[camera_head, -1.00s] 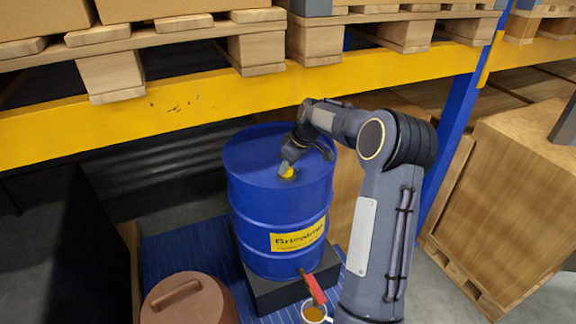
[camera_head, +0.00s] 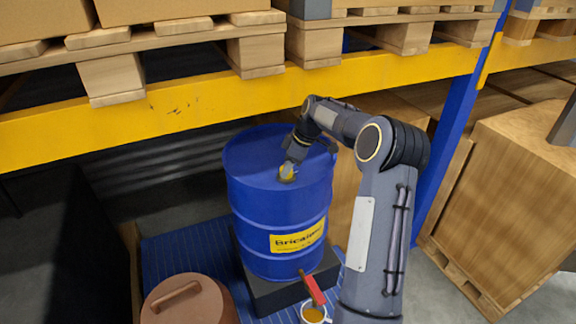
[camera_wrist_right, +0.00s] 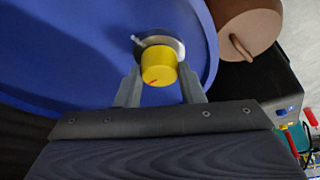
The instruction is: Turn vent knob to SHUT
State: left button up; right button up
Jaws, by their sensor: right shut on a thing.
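The yellow vent knob (camera_head: 286,174) is on top of the blue drum (camera_head: 250,185). In the right wrist view the knob (camera_wrist_right: 159,64) shows a small red mark near its lower edge and a round grey base with a pale bar behind it. My right gripper (camera_head: 288,171) reaches down to the drum top. In the wrist view its two fingers (camera_wrist_right: 160,88) stand on either side of the knob, shut on it. No SHUT marking is readable. My left gripper is not in view.
The drum stands on a black block (camera_head: 275,296). A red tap handle (camera_head: 313,288) is low at its front, above a cup of orange-brown liquid (camera_head: 314,314). A brown lidded pot (camera_head: 205,310) is front left. A yellow shelf beam (camera_head: 200,105) runs behind, above the drum.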

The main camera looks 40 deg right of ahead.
jog(key=o, duration=1)
jog(key=b+v, duration=0.1)
jog(key=v, duration=0.6)
jog(key=shift+d+r, duration=0.15)
jog(key=shift+r, duration=0.2)
jog(key=shift+s, duration=0.1)
